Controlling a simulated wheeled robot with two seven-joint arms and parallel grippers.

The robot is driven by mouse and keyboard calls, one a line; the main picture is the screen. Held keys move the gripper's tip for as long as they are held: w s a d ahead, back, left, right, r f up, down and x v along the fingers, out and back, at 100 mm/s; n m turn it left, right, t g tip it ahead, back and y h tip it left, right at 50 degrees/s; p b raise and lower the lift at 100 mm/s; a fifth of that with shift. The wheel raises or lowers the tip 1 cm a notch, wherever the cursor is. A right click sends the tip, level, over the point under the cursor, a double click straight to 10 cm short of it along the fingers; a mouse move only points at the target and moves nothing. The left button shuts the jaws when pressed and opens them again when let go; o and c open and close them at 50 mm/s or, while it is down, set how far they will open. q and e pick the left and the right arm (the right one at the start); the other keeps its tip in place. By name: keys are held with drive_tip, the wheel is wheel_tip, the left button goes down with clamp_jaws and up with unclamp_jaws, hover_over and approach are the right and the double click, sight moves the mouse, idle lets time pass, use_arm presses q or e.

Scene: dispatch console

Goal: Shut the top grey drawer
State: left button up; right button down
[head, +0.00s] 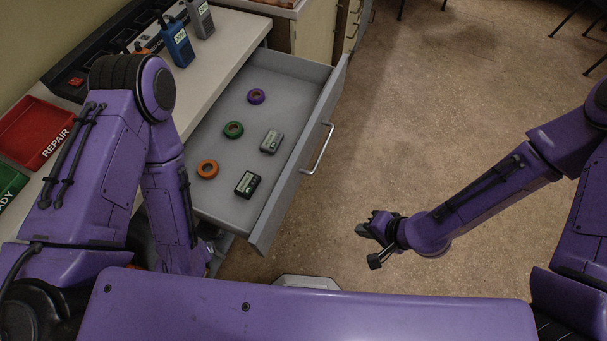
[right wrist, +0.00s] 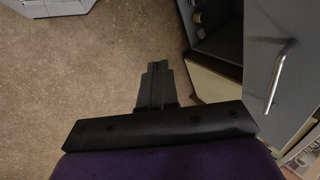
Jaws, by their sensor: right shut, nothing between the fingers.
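The top grey drawer (head: 228,189) stands pulled well out from under the white counter in the head view. Its front (head: 291,170) carries a silver bar handle (head: 318,149). A grey front with a bar handle (right wrist: 279,76) also shows at the right of the right wrist view. My right gripper (head: 366,245) is shut and empty, over the floor to the right of and nearer than the drawer front, apart from it. Its fingers (right wrist: 155,80) show closed together in the right wrist view. My left arm reaches down left of the drawer; its gripper is hidden.
In the drawer lie purple (head: 256,97), green (head: 233,129) and orange (head: 207,169) rings and two small dark devices (head: 247,184). The counter (head: 228,43) holds blue (head: 177,46) and grey (head: 200,18) radios and a red REPAIR tray (head: 32,137). Floor right of the drawer is clear.

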drive_tip(key=w+a+r+n+y, duration=0.35)
drive_tip(key=a+r, duration=0.25)
drive_tip(key=r, duration=0.4)
drive_tip(key=p, duration=0.1)
approach(292, 191)
wheel_tip(292, 191, down, 4)
drive_tip(key=a, duration=0.1)
drive_tip(key=w+a+p, duration=0.1)
drive_tip(key=a+p, duration=0.1)
drive_tip(key=shift+w+a+r+m, duration=0.15)
drive_tip(key=shift+a+r+m, duration=0.1)
drive_tip(key=shift+a, duration=0.1)
drive_tip(key=shift+a+f, duration=0.1)
drive_tip(key=shift+a, duration=0.15)
drive_tip(key=shift+w, duration=0.1)
